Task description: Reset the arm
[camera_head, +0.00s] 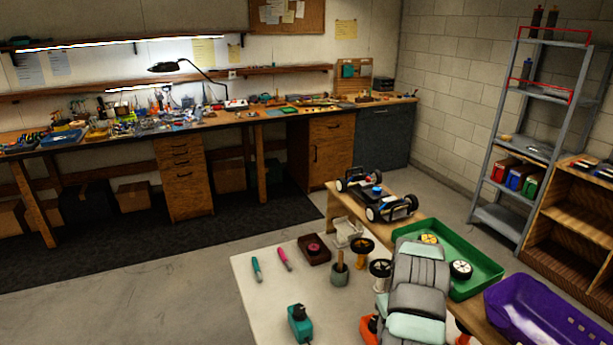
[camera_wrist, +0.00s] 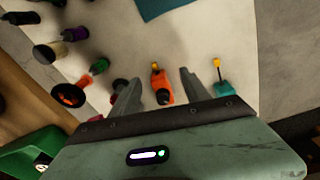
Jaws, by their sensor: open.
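My gripper (camera_wrist: 158,77) is open in the wrist view, its two grey fingers spread above the white work surface (camera_wrist: 205,25). An orange tool (camera_wrist: 162,88) shows between the fingers in that view; I see no contact with it. In the head view my grey and mint arm reaches over the right part of the white surface (camera_head: 262,310), and its gripper cannot be made out there. The RC car (camera_head: 377,195) stands on the wooden table behind.
A teal device (camera_head: 300,322), teal and pink handles (camera_head: 284,259), a dark red box (camera_head: 314,249) and wheels (camera_head: 380,268) stand around the arm. A green tray (camera_head: 485,262) and purple bin (camera_head: 545,315) lie right. The white surface's front left is clear.

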